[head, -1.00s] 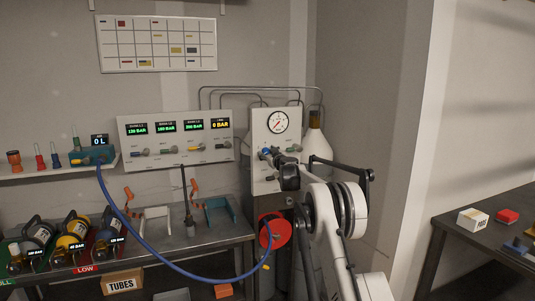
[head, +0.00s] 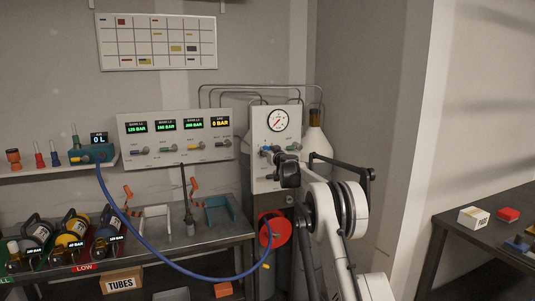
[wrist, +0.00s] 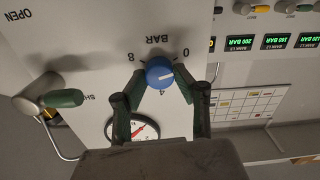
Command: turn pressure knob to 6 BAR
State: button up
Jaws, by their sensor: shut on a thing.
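The blue pressure knob (wrist: 160,73) sits on a pale panel in the wrist view, which shows the panel upside down. Printed marks 0, 4 and 8 and the word BAR surround the knob. A white pointer line shows on the knob's face, on its right side in this view. My gripper (wrist: 162,80) has its dark fingers on both sides of the knob and is shut on it. In the head view the knob (head: 266,150) is small and partly covered by my gripper (head: 275,158). The round gauge (head: 278,121) is just above.
A green-handled valve (wrist: 62,98) is beside the knob. A wall panel (head: 176,160) with several displays stands to the left; its last display (head: 220,122) reads 0 BAR. A red reel (head: 275,230) with a blue hose (head: 180,272) is below. A white bottle (head: 316,143) stands behind.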

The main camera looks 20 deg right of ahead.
jog(key=shift+d+f+m+b, duration=0.15)
jog(key=shift+m+b, duration=0.9)
jog(key=shift+m, duration=7.15)
jog(key=shift+a+f+m+b, duration=0.15)
jog(key=shift+m+b, duration=0.9)
jog(key=shift+m, duration=7.15)
jog(key=shift+d, duration=0.1)
jog(key=o, duration=1.1)
jog(key=shift+s, duration=0.15)
